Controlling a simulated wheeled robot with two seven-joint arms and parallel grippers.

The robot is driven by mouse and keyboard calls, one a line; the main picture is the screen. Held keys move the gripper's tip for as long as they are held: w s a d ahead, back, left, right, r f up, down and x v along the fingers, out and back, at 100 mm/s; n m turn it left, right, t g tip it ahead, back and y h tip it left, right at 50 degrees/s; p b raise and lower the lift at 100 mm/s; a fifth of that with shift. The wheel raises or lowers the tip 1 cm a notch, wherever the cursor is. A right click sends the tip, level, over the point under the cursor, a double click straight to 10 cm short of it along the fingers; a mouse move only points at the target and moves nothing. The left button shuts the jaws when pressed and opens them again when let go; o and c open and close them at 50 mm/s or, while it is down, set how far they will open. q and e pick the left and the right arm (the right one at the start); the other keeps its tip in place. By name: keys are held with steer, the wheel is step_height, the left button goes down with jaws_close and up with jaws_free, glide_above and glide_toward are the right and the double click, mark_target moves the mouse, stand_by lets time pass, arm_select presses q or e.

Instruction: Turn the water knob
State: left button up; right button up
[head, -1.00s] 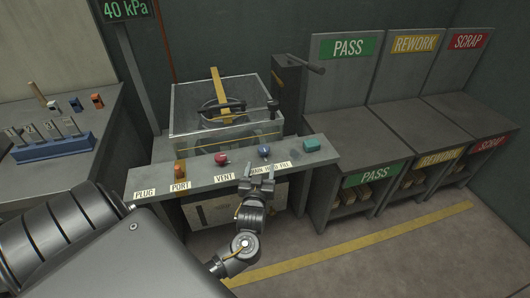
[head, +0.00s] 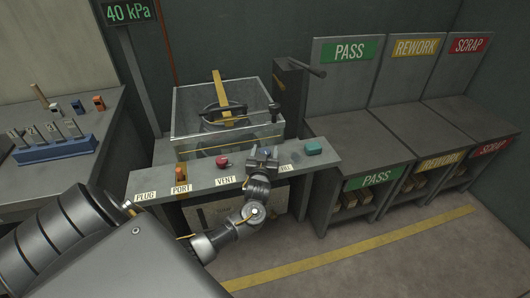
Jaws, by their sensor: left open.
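The control panel (head: 205,184) has a label strip along its front edge. The blue water knob, above the DRAIN HOLD FILL label, is mostly hidden by my left gripper. My left gripper (head: 263,152) is open, at the knob's place on the panel, with its fingers spread to either side. I cannot tell whether the fingers touch the knob. Only the FILL end of the label (head: 286,168) shows clearly. My right gripper is not in view.
A red VENT knob (head: 222,161) is left of the gripper and a teal button (head: 313,147) right of it. An orange PORT part (head: 181,174) is further left. A glass tank (head: 190,110) stands behind the panel. Bins (head: 366,150) stand to the right.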

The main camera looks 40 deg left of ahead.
arm_select(q)
steer(key=shift+c, duration=0.4)
steer(key=c, duration=0.9)
steer(key=shift+o, duration=0.2)
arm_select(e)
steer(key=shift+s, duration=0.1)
arm_select(q)
steer(key=shift+y, duration=0.3)
steer(key=shift+d+n+g+y, duration=0.1)
steer(key=shift+n+g+y, duration=0.5)
steer(key=shift+n, duration=0.2)
steer(key=shift+f+n+g+y, duration=0.1)
steer(key=shift+n+g+y, duration=0.6)
steer(key=shift+g+y, duration=0.2)
steer(key=n+g+y+b, duration=0.3)
steer(key=n+g, duration=0.1)
steer(key=g, duration=0.1)
steer(key=shift+g+b, duration=0.3)
steer(key=shift+b, duration=0.05)
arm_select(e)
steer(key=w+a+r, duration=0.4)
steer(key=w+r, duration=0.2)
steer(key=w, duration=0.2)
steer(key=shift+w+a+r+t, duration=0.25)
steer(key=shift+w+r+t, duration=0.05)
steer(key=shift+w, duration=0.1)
